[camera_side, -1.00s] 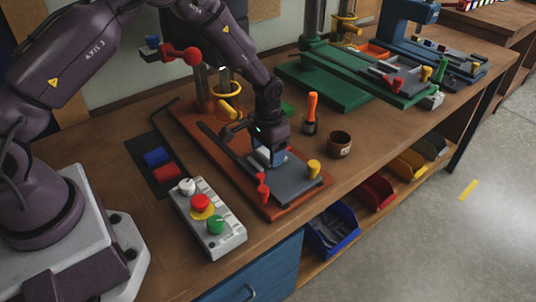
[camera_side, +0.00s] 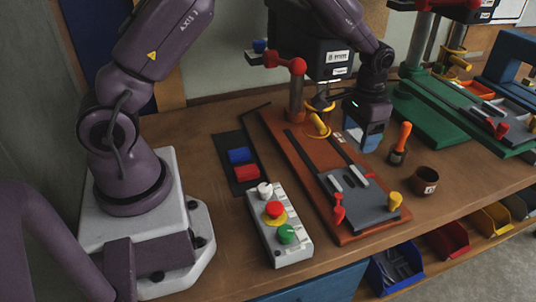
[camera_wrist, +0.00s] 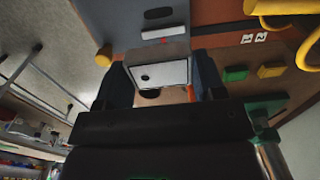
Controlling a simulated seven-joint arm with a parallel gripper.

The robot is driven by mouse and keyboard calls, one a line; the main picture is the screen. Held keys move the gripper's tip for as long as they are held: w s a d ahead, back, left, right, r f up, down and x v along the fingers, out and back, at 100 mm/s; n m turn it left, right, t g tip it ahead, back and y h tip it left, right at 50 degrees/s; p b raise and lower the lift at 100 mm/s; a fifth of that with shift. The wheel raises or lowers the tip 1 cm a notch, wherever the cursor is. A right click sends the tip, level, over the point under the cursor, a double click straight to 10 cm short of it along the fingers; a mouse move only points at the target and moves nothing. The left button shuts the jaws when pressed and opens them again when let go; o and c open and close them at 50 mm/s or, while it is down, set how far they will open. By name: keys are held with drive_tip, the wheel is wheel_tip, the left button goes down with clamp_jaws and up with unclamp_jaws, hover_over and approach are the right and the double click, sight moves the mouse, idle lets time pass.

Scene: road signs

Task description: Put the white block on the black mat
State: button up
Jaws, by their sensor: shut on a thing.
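My gripper (camera_side: 362,140) is raised above the orange-brown drill press base, behind and right of the grey vise (camera_side: 366,208). In the wrist view my gripper (camera_wrist: 162,80) is shut on the white block (camera_wrist: 160,72), a pale piece with a small dark hole between the two dark blue fingers. In the side view the fingers mostly hide the block. The black mat (camera_side: 230,148) lies on the bench at left, well away from my gripper. A blue block (camera_side: 239,155) and a red block (camera_side: 246,172) lie on it.
A control box (camera_side: 280,228) with red and green buttons stands in front of the mat. The drill press column (camera_side: 296,95) and its yellow ring stand between mat and gripper. An orange-handled tool (camera_side: 401,140) and a brown cup (camera_side: 425,180) stand at right.

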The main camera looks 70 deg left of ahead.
wheel_tip(320, 180, up, 25)
drive_tip(key=s+a+r+n, duration=0.2)
drive_tip(key=s+a+n, duration=0.8)
drive_tip(key=s+a, duration=0.45)
drive_tip(key=s+a+f+n, duration=0.25)
drive_tip(key=s+n, duration=0.55)
drive_tip(key=s, duration=0.8)
hover_over(232, 142)
drive_tip(key=d, duration=0.1)
drive_tip(key=f, duration=3.4)
drive_tip(key=shift+s+f, duration=0.15)
drive_tip(key=shift+s, duration=0.15)
drive_tip(key=shift+w+a+f, duration=0.25)
drive_tip(key=shift+a+f, duration=0.05)
drive_tip(key=shift+f, duration=0.2)
drive_tip(key=shift+w+a+f, duration=0.1)
drive_tip(key=shift+f, duration=1.55)
